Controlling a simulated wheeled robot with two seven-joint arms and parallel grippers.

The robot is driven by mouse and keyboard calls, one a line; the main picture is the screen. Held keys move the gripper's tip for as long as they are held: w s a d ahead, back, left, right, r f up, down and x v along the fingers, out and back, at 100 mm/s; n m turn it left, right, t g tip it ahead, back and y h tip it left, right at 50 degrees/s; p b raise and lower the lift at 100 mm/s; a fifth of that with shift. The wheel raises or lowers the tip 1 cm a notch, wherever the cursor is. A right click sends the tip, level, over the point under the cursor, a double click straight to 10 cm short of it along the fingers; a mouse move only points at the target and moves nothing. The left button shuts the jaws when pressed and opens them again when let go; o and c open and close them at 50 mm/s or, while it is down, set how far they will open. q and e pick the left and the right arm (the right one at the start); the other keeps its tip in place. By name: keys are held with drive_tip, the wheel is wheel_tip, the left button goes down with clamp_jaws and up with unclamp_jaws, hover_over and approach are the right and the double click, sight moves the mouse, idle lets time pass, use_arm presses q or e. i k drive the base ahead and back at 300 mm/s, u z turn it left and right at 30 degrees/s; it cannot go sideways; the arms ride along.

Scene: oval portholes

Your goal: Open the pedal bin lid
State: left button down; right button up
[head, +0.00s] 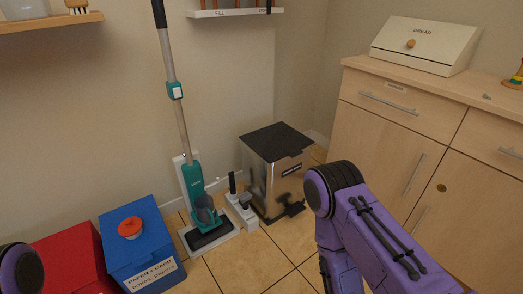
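The pedal bin (274,181) is a boxy metal bin on the tiled floor, right of the middle in the head view. Its black lid (276,141) lies flat and shut on top. A dark pedal (293,208) sticks out low at its front. My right arm, purple with black joints, comes in from the lower right and bends down in front of the bin's right side; its gripper is out of view below. Only a bit of my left arm shows at the lower left edge, and its gripper is not in view.
A teal upright vacuum (194,186) stands on a white base left of the bin, with a small white stand (241,210) between them. A blue paper bin (143,240) and a red bin (70,262) are at lower left. A wooden cabinet (383,141) stands at right. Floor tiles in front are clear.

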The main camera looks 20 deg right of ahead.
sight(273, 143)
drive_tip(key=z, duration=0.35)
drive_tip(key=i, duration=0.6)
drive_tip(key=z, duration=0.2)
drive_tip(key=k, duration=1.1)
drive_tip(key=z, duration=0.85)
drive_tip(key=i, duration=1.45)
drive_tip(key=u, duration=0.15)
